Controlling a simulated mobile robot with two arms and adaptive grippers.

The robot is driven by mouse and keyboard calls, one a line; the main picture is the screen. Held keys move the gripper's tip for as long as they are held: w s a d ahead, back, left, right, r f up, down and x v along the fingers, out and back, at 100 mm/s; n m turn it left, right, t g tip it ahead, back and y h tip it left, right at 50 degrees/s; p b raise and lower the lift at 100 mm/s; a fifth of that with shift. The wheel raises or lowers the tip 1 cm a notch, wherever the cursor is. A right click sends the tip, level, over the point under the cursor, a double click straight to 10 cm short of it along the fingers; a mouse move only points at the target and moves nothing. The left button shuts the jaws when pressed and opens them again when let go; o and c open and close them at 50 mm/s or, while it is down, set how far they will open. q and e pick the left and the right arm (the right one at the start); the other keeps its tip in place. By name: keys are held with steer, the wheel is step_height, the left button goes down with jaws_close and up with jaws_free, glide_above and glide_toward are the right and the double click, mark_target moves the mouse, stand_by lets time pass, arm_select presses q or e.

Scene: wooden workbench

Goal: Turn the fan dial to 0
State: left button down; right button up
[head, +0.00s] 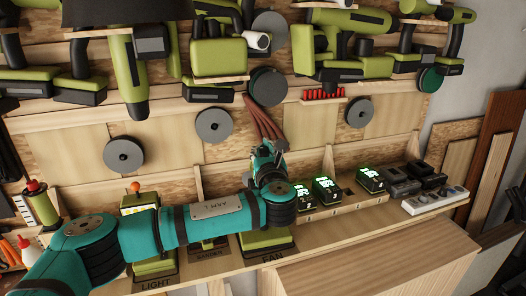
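The fan control box (262,240) is green and stands on the workbench shelf behind the label "FAN". Only its lower front shows. Its dial is hidden behind the wrist of my teal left arm, so its setting cannot be read. My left gripper (268,154) is above and behind that wrist, by the back wall over the fan box. Its fingers are small and partly hidden, so I cannot tell whether they are open or shut, or whether they touch anything. My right gripper is not in view.
A box labelled "LIGHT" (140,201) with an orange-topped lever stands left, and a "GARDEN" box (208,243) stands between, mostly covered by my arm. Chargers with green displays (326,188) and a power strip (435,200) are right. Green power tools (218,55) hang above.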

arm_select(q)
steer(key=shift+d+n+y, duration=0.2)
steer(key=shift+n+y, duration=0.5)
steer(key=shift+y, duration=0.7)
steer(key=c, duration=1.1)
jaws_free()
steer(key=shift+c, duration=0.2)
steer(key=v, duration=1.2)
steer(key=shift+r, duration=0.25)
